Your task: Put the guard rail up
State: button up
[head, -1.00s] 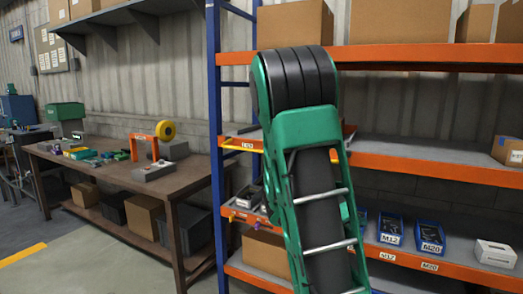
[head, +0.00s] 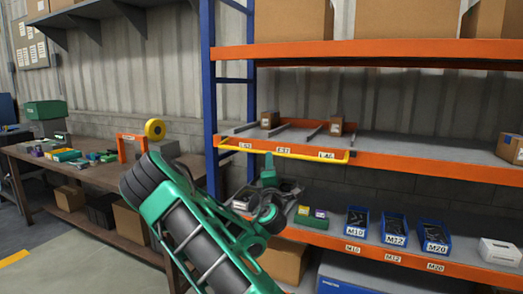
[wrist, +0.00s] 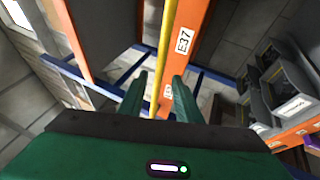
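The guard rail (head: 300,155) is a thin yellow bar with bent ends. It runs along the front of the orange middle shelf beam, at about the height of its labels. In the wrist view the rail (wrist: 160,60) runs lengthwise up the picture, beside the orange beam with label E37. My green gripper (head: 268,170) is just below the rail in the head view. In the wrist view my gripper (wrist: 159,90) has its two fingers apart, with the rail showing between them and gaps on both sides. I cannot tell if either finger touches it.
Two small cardboard boxes (head: 336,125) and grey dividers stand on the shelf behind the rail. Below are several blue bins (head: 394,228) and a white box (head: 500,252). A blue upright (head: 210,100) bounds the rack on the left. A workbench (head: 95,170) stands further left.

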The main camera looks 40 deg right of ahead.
jog(key=x, duration=0.5)
jog(key=shift+w+d+r, duration=0.2)
jog(key=shift+w+r, duration=0.05)
jog(key=shift+w, duration=0.05)
jog(key=shift+x, duration=2.45)
jog(key=shift+f, duration=0.1)
grip_shut()
